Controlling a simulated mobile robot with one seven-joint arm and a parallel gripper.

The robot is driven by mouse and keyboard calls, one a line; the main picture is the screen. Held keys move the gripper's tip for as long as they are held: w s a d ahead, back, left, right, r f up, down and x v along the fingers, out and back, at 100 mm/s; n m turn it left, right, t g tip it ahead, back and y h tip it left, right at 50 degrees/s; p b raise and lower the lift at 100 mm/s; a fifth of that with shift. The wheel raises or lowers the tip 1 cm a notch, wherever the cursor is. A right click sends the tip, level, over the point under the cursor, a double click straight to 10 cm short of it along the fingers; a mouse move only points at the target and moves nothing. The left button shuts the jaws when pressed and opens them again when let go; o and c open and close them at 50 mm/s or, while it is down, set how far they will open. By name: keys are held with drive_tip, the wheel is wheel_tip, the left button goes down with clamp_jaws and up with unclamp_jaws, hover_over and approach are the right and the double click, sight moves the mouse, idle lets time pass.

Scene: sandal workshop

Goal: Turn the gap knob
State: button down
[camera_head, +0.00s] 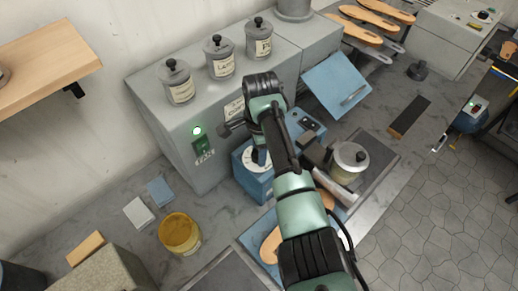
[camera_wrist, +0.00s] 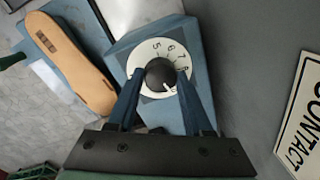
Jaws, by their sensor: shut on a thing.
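The gap knob (camera_wrist: 160,74) is a black round knob with a white pointer mark on a white numbered dial (camera_wrist: 147,50), seen in the wrist view. The dial is on the face of a blue box (camera_wrist: 122,46). My gripper (camera_wrist: 160,80) has its two blue fingers on either side of the knob, shut on it. The pointer mark is toward the lower right of the knob. In the head view the blue box (camera_head: 252,182) and part of the dial (camera_head: 246,160) show left of my arm, which hides the rest.
A tan sandal sole (camera_wrist: 70,62) lies on a blue surface beside the box in the wrist view. A grey cabinet with several lidded canisters (camera_head: 178,82) stands behind. A lidded pot (camera_head: 349,160) is right of my arm, and a yellow cup (camera_head: 180,233) stands at left.

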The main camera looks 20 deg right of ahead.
drive_tip(key=shift+n, duration=0.3)
drive_tip(key=n, duration=0.3)
drive_tip(key=shift+n+p, duration=0.3)
drive_tip(key=shift+n, duration=0.1)
drive_tip(key=n, duration=0.4)
drive_tip(key=shift+n+y, duration=0.3)
drive_tip(key=n, duration=0.4)
drive_tip(key=shift+w, duration=0.1)
drive_tip(key=n+b, duration=0.1)
drive_tip(key=n, duration=0.3)
drive_tip(key=shift+g, duration=0.3)
drive_tip(key=shift+n, duration=0.5)
drive_tip(key=shift+d, duration=0.1)
drive_tip(key=shift+c, duration=1.5)
unclamp_jaws()
